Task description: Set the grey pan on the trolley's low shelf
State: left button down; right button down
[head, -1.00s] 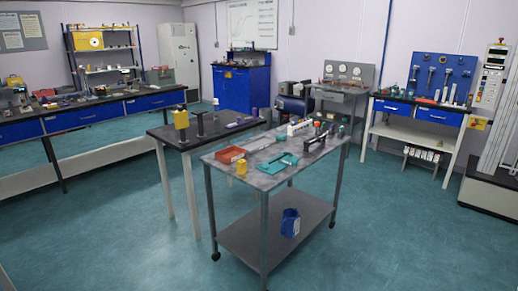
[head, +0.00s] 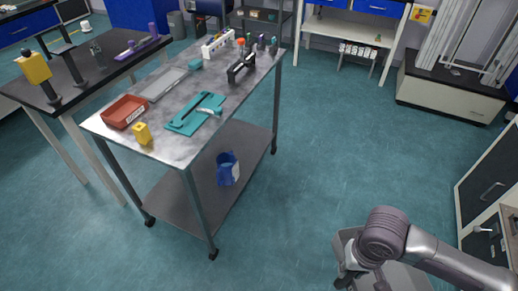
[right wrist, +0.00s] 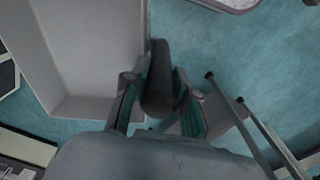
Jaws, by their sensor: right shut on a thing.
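The grey pan (head: 412,279) is at the bottom right of the head view, partly hidden by my right arm. In the right wrist view the pan (right wrist: 85,55) fills the upper left, and its dark handle (right wrist: 158,70) lies between the fingers. My right gripper (head: 350,279) is shut on this handle (right wrist: 156,82), holding the pan in front and to the right of the trolley. The trolley (head: 205,148) has a grey low shelf (head: 175,205). A blue jug (head: 226,172) stands on that shelf. My left gripper is not in view.
The trolley top holds a red tray (head: 124,111), a yellow block (head: 141,133), a teal board (head: 190,119) and a flat grey tray (head: 165,83). A black table (head: 75,90) adjoins at left. The shelf's front left is bare. Open floor (head: 300,200) separates pan and trolley.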

aim_at(241, 141)
jog(key=i+l+z, duration=0.2)
jog(key=i+z, duration=0.2)
jog(key=i, duration=0.15)
jog(key=i+z, duration=0.4)
jog(key=i, duration=0.15)
jog(key=i+j+z, duration=0.1)
jog(key=i+z, duration=0.35)
jog(key=i+l, duration=0.1)
jog(key=i, duration=0.65)
jog(key=i+l+u, duration=0.15)
jog(key=i, duration=0.55)
jog(key=u, duration=3.65)
jog(key=l, duration=0.1)
